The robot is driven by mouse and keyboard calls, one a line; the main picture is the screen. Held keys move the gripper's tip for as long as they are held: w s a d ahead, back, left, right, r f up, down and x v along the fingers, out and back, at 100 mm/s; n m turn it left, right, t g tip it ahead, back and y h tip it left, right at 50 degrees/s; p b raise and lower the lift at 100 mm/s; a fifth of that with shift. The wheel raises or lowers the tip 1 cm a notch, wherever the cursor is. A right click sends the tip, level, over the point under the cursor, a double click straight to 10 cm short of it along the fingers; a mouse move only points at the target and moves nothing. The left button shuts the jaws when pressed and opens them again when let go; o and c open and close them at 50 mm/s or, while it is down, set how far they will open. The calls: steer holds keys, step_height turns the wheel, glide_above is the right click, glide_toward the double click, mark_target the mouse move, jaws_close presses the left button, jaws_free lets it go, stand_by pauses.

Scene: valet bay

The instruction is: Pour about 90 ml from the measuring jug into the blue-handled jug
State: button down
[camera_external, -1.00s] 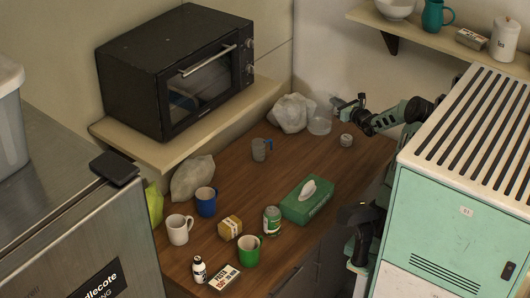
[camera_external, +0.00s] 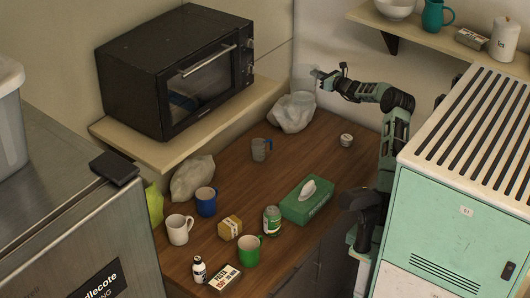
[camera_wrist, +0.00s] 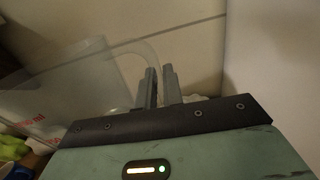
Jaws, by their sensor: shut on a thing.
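The measuring jug (camera_wrist: 70,85) is clear with red markings and fills the left of the wrist view. Its curved clear handle runs to the jaws of my gripper (camera_wrist: 160,78), which is shut on it. In the external view my gripper (camera_external: 318,76) is high over the back of the counter, in front of the wall. The jug is only a faint outline (camera_external: 304,76) there, and its liquid level cannot be made out. The blue-handled jug (camera_external: 259,150), greyish and see-through with a blue handle on its right, stands upright on the counter, lower left of my gripper and apart from it.
A pale bag (camera_external: 292,113) lies below my gripper. A small white-topped pot (camera_external: 346,140) stands to the right. The oven (camera_external: 180,70) sits on a shelf at the left. A green tissue box (camera_external: 307,201), mugs (camera_external: 206,203) and packets stand nearer. Counter around the blue-handled jug is clear.

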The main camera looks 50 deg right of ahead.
steer(key=w+a+f+n+y+p, duration=0.1)
steer(key=w+p, duration=0.1)
steer(key=w, duration=0.4)
steer(key=w+a+f+y+p, duration=0.1)
steer(key=w+f+p, duration=0.1)
steer(key=w, duration=0.3)
steer(key=shift+d+f, duration=0.15)
steer(key=shift+f, duration=1.1)
steer(key=shift+d+f, duration=0.1)
steer(key=shift+f, duration=1.15)
steer(key=shift+a+r, duration=0.1)
steer(key=shift+r, duration=0.05)
steer(key=a+n+b, duration=0.2)
steer(key=a+n, duration=0.8)
steer(key=n, duration=0.2)
steer(key=shift+s+b, duration=0.15)
steer(key=shift+b, duration=0.25)
steer(key=shift+a, duration=0.25)
steer(key=shift+a+n+p, duration=0.65)
steer(key=shift+a+n, duration=0.35)
steer(key=shift+n, duration=0.1)
